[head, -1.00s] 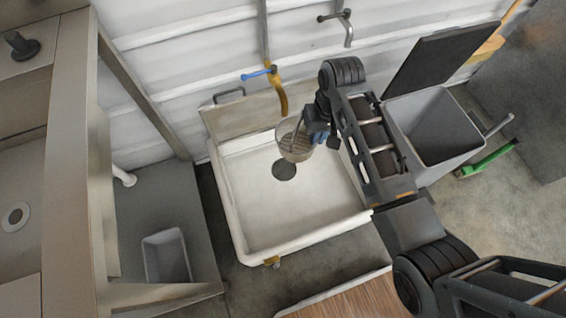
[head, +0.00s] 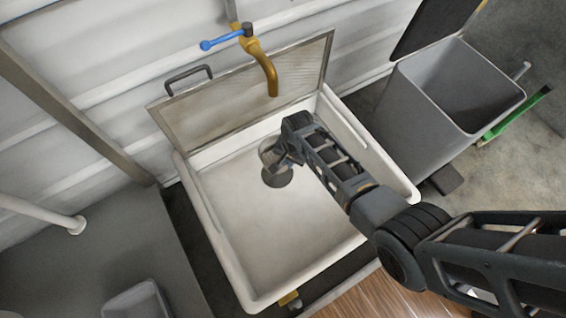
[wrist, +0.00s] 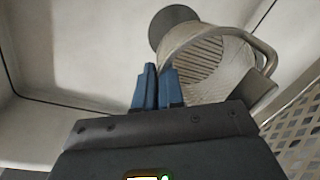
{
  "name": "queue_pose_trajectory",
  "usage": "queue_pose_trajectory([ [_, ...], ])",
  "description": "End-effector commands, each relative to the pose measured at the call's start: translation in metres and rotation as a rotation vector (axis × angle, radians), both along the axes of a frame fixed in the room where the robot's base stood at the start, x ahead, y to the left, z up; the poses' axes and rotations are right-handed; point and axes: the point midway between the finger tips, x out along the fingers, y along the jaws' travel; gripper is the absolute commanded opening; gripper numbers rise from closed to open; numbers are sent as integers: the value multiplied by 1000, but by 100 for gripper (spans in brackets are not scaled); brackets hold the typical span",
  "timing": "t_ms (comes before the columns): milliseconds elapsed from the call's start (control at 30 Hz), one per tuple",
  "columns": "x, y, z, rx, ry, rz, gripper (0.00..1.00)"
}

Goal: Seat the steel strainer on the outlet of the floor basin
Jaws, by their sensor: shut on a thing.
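The steel strainer (head: 268,151), a round cup with a slotted bottom and a side handle, is inside the white floor basin (head: 235,238). It also shows in the wrist view (wrist: 222,62). My gripper (head: 284,160) is shut on the strainer's wall; its blue fingertips (wrist: 158,88) are close together in the wrist view. The dark round outlet (head: 278,177) is in the basin floor, partly covered by the strainer and gripper. In the wrist view the outlet (wrist: 170,22) shows just past the strainer's rim. The strainer looks tilted and off to one side of the outlet; its height above the floor is unclear.
A brass tap (head: 268,72) with a blue lever hangs over the basin's back edge. A hinged grating (head: 225,105) stands up along that edge. A grey bin (head: 450,90) with its lid open stands at the right. The front of the basin is clear.

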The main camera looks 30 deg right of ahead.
Motion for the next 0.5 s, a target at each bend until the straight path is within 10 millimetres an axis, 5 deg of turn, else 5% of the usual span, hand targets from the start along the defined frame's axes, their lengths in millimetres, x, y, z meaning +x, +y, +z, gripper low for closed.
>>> queue_pose_trajectory([
  [100, -1, -1, -22, 1, -3, -39, 0],
  [500, -2, -1, -42, 3, -4, -57, 0],
])
